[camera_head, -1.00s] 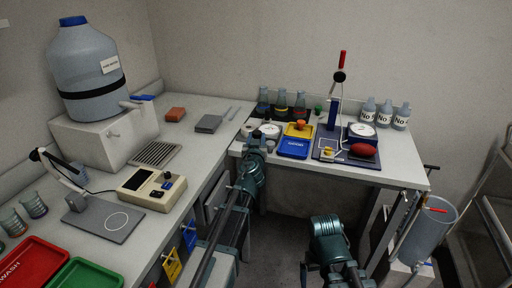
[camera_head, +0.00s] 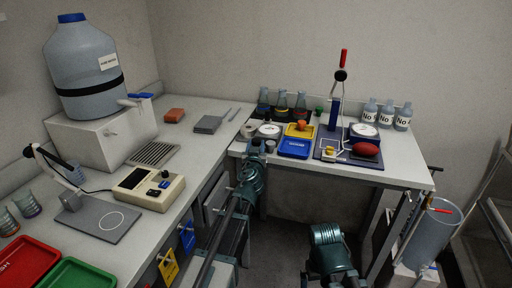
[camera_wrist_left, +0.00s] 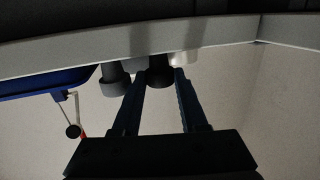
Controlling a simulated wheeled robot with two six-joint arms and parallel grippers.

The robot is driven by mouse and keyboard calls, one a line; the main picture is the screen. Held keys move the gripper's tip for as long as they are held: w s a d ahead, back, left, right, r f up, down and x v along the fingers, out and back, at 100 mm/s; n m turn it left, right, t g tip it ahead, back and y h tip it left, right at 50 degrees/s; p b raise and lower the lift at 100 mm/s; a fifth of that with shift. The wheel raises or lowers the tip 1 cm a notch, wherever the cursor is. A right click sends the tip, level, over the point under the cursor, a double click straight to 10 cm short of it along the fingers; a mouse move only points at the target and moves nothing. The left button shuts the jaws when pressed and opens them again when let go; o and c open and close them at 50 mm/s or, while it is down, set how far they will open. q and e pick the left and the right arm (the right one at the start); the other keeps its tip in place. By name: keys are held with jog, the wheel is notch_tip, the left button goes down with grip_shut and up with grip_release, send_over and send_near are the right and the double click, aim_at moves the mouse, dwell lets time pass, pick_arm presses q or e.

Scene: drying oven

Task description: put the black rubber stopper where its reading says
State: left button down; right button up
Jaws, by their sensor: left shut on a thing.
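My left gripper (camera_head: 256,146) is at the front left edge of the far bench. In the left wrist view, the fingers (camera_wrist_left: 160,78) are shut on a dark round piece, which looks like the black rubber stopper (camera_wrist_left: 159,68). A grey cylinder (camera_wrist_left: 114,80) is close beside it; it looks like the small grey piece (camera_head: 270,146) in the head view. Whether the stopper touches the bench is unclear. A white dial scale (camera_head: 268,131) stands just behind. A yellow tray (camera_head: 290,131) and a blue tray (camera_head: 293,148) lie to the right.
A blue mat (camera_head: 325,152) holds a second scale (camera_head: 363,131), a red bulb (camera_head: 365,150) and a stand. Flasks and bottles line the back. The left bench carries a beige meter (camera_head: 148,188), a red tray (camera_head: 25,262) and a green tray (camera_head: 75,274).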

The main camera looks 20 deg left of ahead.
pick_arm(q)
jog(key=c, duration=0.7)
grip_release()
jog(key=shift+r, duration=0.1)
jog(key=p+v, duration=0.1)
jog(key=v, duration=1.1)
